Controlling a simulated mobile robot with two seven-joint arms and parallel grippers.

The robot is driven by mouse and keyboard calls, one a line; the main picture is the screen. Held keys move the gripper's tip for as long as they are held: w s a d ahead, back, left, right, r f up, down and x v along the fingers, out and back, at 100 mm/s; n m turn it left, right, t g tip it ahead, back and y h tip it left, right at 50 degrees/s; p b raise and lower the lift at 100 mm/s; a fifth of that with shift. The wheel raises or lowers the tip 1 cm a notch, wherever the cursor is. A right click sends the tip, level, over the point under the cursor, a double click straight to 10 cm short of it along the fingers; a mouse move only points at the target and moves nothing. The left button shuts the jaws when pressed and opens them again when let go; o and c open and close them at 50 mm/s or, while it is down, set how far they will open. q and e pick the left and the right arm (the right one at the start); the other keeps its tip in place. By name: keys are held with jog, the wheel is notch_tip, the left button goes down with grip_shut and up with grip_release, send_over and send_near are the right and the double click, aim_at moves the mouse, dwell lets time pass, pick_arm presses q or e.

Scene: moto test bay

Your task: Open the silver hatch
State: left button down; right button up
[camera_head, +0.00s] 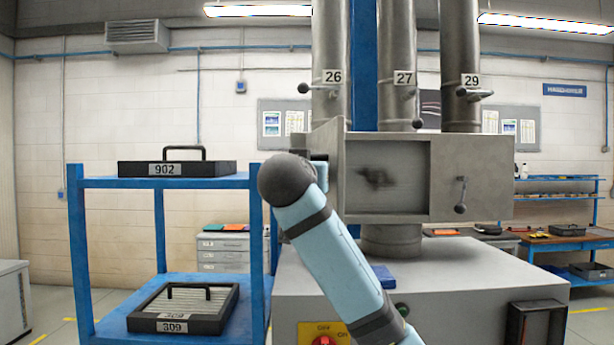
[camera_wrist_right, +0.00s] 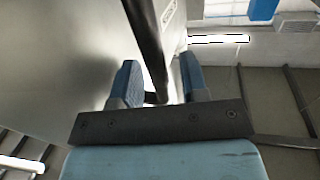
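The silver hatch (camera_head: 472,178) is a metal panel with a small black-knobbed lever (camera_head: 461,195), on the right of the front of a steel box below the pipes. Left of it, the box front shows a dark grey rectangular area (camera_head: 385,178); I cannot tell whether this is an opening. My right arm rises to the box's left side, and its wrist mostly hides the gripper. In the right wrist view my right gripper (camera_wrist_right: 159,65) is open, with a dark bar (camera_wrist_right: 146,35) running between its blue fingers, apparently apart from both. My left gripper is out of view.
A grey cabinet (camera_head: 450,275) with a red button (camera_head: 325,341) stands under the box. Pipes numbered 26, 27 and 29 (camera_head: 460,60) rise above.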

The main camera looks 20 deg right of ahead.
jog(key=b+v, duration=0.4)
jog(key=v, duration=0.9)
jog(key=shift+s+a, duration=0.25)
jog(key=shift+s, duration=0.1)
